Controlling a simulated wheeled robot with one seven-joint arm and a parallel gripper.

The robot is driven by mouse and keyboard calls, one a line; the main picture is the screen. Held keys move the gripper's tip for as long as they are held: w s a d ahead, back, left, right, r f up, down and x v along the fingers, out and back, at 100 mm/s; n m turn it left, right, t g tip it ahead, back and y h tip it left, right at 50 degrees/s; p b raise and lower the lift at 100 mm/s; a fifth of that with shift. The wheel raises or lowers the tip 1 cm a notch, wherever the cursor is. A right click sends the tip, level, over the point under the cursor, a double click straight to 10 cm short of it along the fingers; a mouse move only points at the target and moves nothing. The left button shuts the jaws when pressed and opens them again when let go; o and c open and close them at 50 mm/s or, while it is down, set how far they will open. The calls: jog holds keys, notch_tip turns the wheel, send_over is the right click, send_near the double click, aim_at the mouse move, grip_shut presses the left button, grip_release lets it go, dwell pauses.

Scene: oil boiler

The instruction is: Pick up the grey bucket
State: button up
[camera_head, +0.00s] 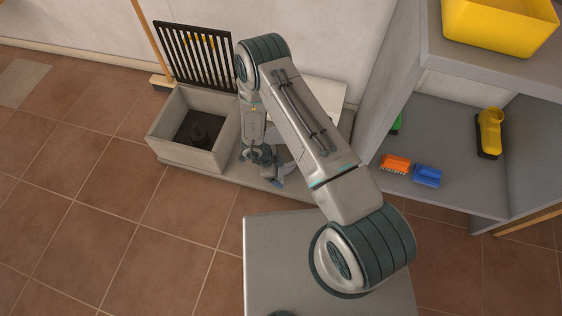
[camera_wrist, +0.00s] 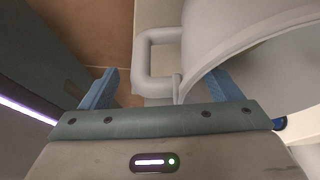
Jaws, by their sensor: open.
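The grey bucket (camera_wrist: 215,30) fills the upper right of the wrist view, with its rim and part of its inside showing. A loop-shaped handle (camera_wrist: 144,57) sticks out from its left side. My gripper (camera_wrist: 162,78) is open, with one blue finger left of the handle and the other to its right, by the bucket's rim. The handle lies between the fingers in this view; I cannot tell whether either finger touches. In the head view my gripper (camera_head: 268,176) is low beside the grey basin, and my arm hides most of the bucket there.
A square grey basin (camera_head: 158,133) with a dark inside stands left of my gripper, a black grate (camera_head: 192,50) behind it. Grey shelves (camera_head: 440,135) on the right hold a yellow bin (camera_head: 500,22), orange brush (camera_head: 395,163) and blue brush (camera_head: 427,175). The tiled floor at left is clear.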

jog(key=c, duration=1.7)
jog(key=shift+o, duration=0.2)
